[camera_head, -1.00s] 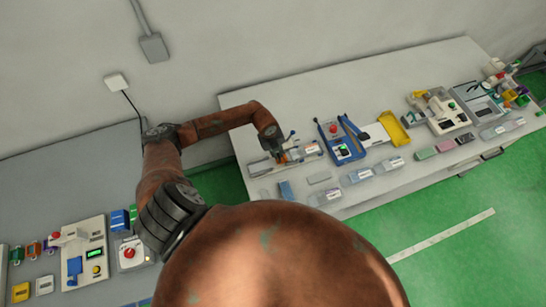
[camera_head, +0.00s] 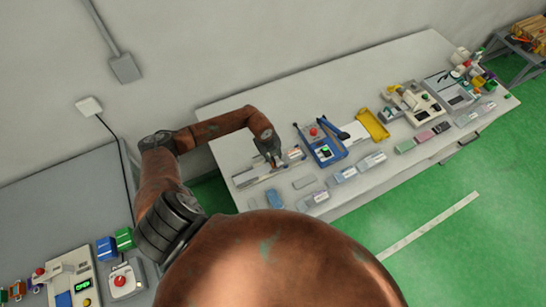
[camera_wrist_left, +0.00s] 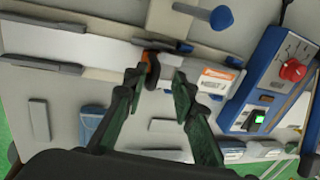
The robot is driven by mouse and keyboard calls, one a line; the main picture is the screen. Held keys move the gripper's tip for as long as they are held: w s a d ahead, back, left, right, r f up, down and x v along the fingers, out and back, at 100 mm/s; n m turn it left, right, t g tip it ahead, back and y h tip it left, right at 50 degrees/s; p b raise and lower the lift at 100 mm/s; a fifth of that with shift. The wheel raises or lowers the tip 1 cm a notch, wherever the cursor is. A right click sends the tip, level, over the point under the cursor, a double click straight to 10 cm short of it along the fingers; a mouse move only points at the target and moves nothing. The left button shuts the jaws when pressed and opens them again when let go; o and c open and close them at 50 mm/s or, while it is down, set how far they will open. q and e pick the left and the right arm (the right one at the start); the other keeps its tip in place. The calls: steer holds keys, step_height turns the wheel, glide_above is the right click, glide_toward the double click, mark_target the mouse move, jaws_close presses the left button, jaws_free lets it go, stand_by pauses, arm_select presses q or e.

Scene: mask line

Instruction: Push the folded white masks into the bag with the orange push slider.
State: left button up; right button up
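The orange push slider (camera_wrist_left: 152,62), orange with a dark block, sits on a long channel in the left wrist view. My left gripper (camera_wrist_left: 157,80) has its two dark green fingertips apart, one on either side just short of the slider. It is also over the channel in the head view (camera_head: 273,160). A long white flat strip (camera_wrist_left: 75,45), apparently the folded masks or the channel bed, lies left of the slider. A pale pack with an orange label (camera_wrist_left: 218,80), apparently the bag, lies to the right. My right gripper is not in view.
A blue device with a red knob (camera_head: 320,146) stands right of the channel. A yellow tray (camera_head: 373,124) and more machines stand further right. Small grey and blue blocks (camera_head: 342,175) line the front edge. The back of the white table (camera_head: 330,85) is clear.

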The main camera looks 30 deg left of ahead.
arm_select(q)
steer(key=shift+s+a, duration=0.1)
steer(key=shift+r, duration=0.2)
steer(key=v, duration=1.1)
steer(key=shift+r, duration=0.3)
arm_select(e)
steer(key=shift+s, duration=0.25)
arm_select(q)
steer(key=shift+s+f, duration=0.1)
